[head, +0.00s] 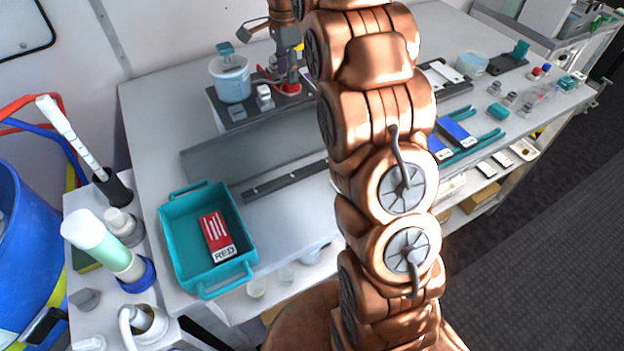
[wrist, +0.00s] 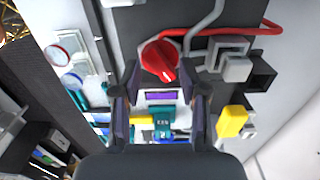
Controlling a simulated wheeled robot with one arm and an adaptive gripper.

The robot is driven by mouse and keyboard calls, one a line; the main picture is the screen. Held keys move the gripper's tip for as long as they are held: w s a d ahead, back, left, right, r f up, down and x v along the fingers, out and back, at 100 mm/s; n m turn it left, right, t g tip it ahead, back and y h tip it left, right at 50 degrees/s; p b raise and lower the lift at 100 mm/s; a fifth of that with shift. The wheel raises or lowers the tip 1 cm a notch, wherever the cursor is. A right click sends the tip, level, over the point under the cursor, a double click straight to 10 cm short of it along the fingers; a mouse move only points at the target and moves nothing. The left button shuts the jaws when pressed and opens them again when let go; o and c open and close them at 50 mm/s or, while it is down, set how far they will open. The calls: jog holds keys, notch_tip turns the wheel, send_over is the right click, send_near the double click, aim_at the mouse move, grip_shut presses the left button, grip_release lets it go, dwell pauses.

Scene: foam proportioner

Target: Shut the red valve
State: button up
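The red valve is a round red knob (wrist: 160,60) with a raised grip bar, seen in the upper middle of the wrist view. A red hose runs off to its right. My gripper (wrist: 164,84) is open, with one finger on each side just below the knob in the picture. Nothing is between the fingertips, and I see no clear contact with the knob. In the head view a red part (head: 290,88) shows low on the apparatus at the back of the bench. My arm hides much of that area, and my fingers cannot be made out there.
In the wrist view a grey block (wrist: 236,68) and a yellow part (wrist: 231,121) lie right of my fingers. In the head view a clear tank (head: 230,78) stands left of the apparatus. A teal tray (head: 180,250) holding a red card marked RED (head: 217,236) is nearer.

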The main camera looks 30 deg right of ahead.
jog(key=shift+r+b, duration=0.8)
jog(key=shift+r, duration=2)
jog(key=shift+s+a+r+n, duration=0.1)
jog(key=shift+s+a+n, duration=0.3)
jog(key=shift+s, duration=0.35)
jog(key=s+a+f+n, duration=0.2)
jog(key=s+a+n, duration=0.1)
jog(key=s, duration=0.6)
jog(key=s+a+f+n+g+b, duration=0.1)
jog(key=s+a+f+n, duration=0.2)
jog(key=s, duration=0.7)
jog(key=s+a+f+n+b, duration=0.1)
jog(key=s+a+f+n, duration=0.2)
jog(key=s+n, duration=0.4)
jog(key=s, duration=0.3)
jog(key=shift+a+f, duration=0.15)
jog(key=shift+a, duration=0.15)
jog(key=shift+w, duration=0.1)
